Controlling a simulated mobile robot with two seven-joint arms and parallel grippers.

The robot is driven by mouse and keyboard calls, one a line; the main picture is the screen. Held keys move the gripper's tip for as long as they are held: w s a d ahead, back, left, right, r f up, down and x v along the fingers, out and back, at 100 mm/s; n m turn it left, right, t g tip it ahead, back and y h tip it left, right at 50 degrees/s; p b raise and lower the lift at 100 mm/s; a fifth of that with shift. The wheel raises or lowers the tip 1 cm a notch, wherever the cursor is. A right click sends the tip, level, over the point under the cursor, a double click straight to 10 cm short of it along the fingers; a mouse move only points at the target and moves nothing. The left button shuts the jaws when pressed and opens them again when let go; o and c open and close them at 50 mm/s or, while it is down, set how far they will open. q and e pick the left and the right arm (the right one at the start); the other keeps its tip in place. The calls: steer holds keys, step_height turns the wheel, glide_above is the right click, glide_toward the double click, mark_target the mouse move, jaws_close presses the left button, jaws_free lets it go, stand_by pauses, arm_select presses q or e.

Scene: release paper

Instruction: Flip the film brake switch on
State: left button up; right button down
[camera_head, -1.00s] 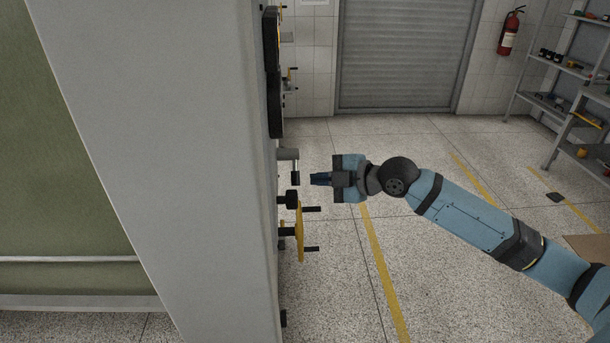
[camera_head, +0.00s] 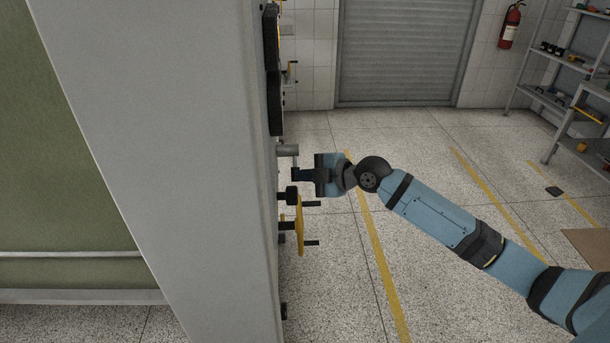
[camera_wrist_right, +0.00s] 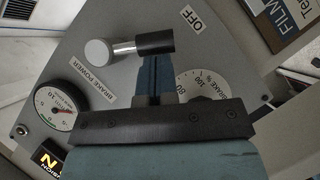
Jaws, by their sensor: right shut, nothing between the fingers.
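The film brake switch is a lever with a pale round hub and a black grip (camera_wrist_right: 155,43), on a grey panel (camera_wrist_right: 60,85) in the right wrist view. An OFF label (camera_wrist_right: 191,18) sits just right of the grip's end. In the head view the lever's pale shaft (camera_head: 288,150) sticks out from the machine's side. My right gripper (camera_head: 299,174) is shut and empty. Its fingertips (camera_wrist_right: 155,62) are right at the black grip in the right wrist view; whether they touch it I cannot tell. My left gripper is not in view.
A yellow handwheel (camera_head: 299,225) with black handles sticks out below the lever. A gauge (camera_wrist_right: 55,108) and a brake dial (camera_wrist_right: 200,84) lie on the panel. The tall grey machine (camera_head: 150,120) fills the left. Open floor (camera_head: 440,180) lies to the right; shelves (camera_head: 565,70) stand beyond.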

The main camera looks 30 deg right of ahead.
arm_select(q)
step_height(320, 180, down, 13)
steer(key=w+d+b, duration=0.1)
steer(key=b, duration=1.9)
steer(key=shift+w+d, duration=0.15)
arm_select(e)
steer(key=w+d+f+n+t+y, duration=0.3)
steer(key=w+n+t, duration=0.3)
steer(key=n, duration=0.6)
steer(key=shift+w+f+n+y, duration=0.15)
steer(key=shift+f+n+y, duration=0.15)
steer(key=shift+y, duration=0.6)
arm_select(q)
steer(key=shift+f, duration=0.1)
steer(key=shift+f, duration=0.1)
